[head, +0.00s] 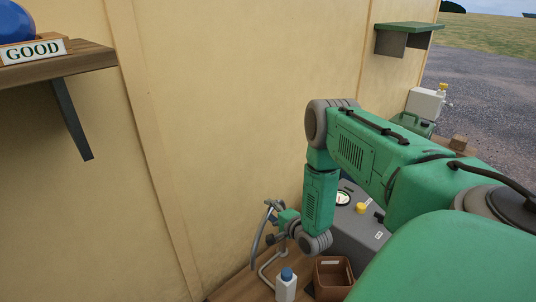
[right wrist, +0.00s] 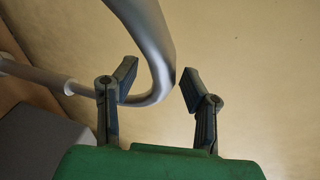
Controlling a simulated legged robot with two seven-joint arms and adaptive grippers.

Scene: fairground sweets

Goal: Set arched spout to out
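The arched spout (head: 257,245) is a grey curved metal tube near the wall, low in the head view. In the right wrist view the spout (right wrist: 150,45) comes down from the top, bends and runs off left. My right gripper (head: 271,224) is beside the spout, partly hidden by its own wrist. In the right wrist view its two fingers (right wrist: 160,72) stand apart, with the bend showing between and behind the tips. I cannot tell whether they touch it. My left gripper is out of view.
A white bottle with a blue cap (head: 286,285) and a brown open box (head: 333,278) stand on the wooden counter (head: 237,288). A grey machine (head: 358,228) with a gauge and yellow knob is behind my right arm. The tan wall (head: 220,130) is close behind the spout.

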